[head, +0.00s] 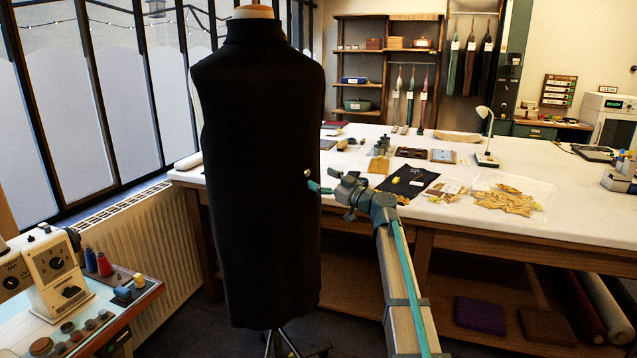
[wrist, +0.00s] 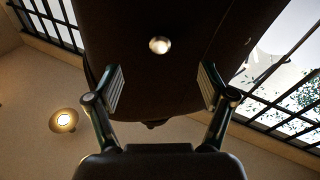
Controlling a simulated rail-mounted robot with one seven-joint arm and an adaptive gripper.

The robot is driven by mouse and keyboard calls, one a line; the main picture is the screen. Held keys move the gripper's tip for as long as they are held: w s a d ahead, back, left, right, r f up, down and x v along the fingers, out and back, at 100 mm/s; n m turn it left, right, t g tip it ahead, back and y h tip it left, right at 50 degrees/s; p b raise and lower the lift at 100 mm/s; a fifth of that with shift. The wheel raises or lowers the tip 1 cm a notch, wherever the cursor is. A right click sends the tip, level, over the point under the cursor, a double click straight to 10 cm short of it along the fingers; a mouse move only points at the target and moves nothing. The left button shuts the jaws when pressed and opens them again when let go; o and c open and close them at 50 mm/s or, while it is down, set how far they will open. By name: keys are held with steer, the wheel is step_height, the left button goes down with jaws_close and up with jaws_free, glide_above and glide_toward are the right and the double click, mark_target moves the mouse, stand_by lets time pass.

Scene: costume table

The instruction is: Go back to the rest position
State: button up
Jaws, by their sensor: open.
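A dark sleeveless garment hangs on a dress form (head: 262,180) left of centre in the head view. A shiny round button (head: 307,173) shows near its right edge; it also shows in the wrist view (wrist: 159,45). My gripper (head: 314,187) is at the garment's right side, close to the button and a little below it. In the wrist view my gripper (wrist: 160,90) has its fingers spread wide, with nothing held between them. The button shows beyond the fingertips, on the dark garment (wrist: 175,85). Whether a finger touches the cloth I cannot tell.
A long white-topped table (head: 440,207) with several small items, a lamp (head: 487,140) and a bag of tan pieces (head: 510,195) stands behind my arm. A sewing machine (head: 50,265) stands at lower left. A radiator (head: 150,255) lines the window wall.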

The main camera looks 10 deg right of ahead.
steer(key=shift+b+v, duration=0.7)
steer(key=shift+v, duration=0.7)
steer(key=shift+r, duration=0.15)
steer(key=s+a+f+m+g+h+p, duration=0.1)
steer(key=s+f+m+g+h, duration=0.15)
steer(key=s+f, duration=0.75)
steer(key=s+a+f+m+g+h, duration=0.15)
steer(key=f+m+g, duration=0.25)
steer(key=f, duration=1.4)
steer(key=s+f+m+g+h+p, duration=0.1)
steer(key=s+f+m+g+h, duration=0.15)
steer(key=s+f, duration=0.75)
steer(key=s+f+m+g+h+p, duration=0.3)
steer(key=s+f+g, duration=0.5)
steer(key=s+f, duration=1.65)
steer(key=s+f+n+g+h, duration=0.1)
steer(key=s+f+g, duration=0.1)
steer(key=s, duration=0.9)
steer(key=s+f+g+h, duration=0.2)
steer(key=s+f, duration=0.2)
steer(key=s, duration=0.8)
steer(key=shift+s+n+g+p, duration=0.2)
steer(key=shift+n+g+p, duration=0.15)
steer(key=shift+n+g, duration=0.05)
